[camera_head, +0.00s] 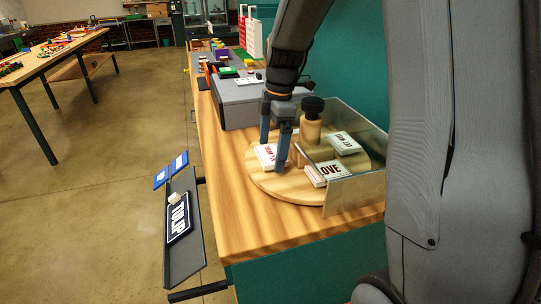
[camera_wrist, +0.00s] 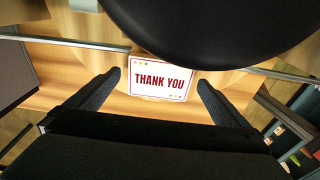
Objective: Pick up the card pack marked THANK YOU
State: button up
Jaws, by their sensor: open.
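The THANK YOU card pack is a white pack with red lettering and a thin red border. In the wrist view the THANK YOU pack (camera_wrist: 160,80) lies face up between and just beyond the fingertips of my open gripper (camera_wrist: 159,82). In the head view the THANK YOU pack (camera_head: 265,157) lies at the left side of a round wooden turntable (camera_head: 262,184), partly hidden by my fingers. My gripper (camera_head: 274,153) points down over it there, its blue-grey fingers apart. I cannot tell how high the fingertips are above the turntable.
A LOVE pack (camera_head: 333,171) and another white pack (camera_head: 344,143) also lie on the turntable. A clear panel (camera_head: 350,180) stands across its right side. A wooden post with a black knob (camera_head: 312,106) rises behind. A grey box (camera_head: 238,103) stands behind left.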

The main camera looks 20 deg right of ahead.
jog(key=c, duration=1.2)
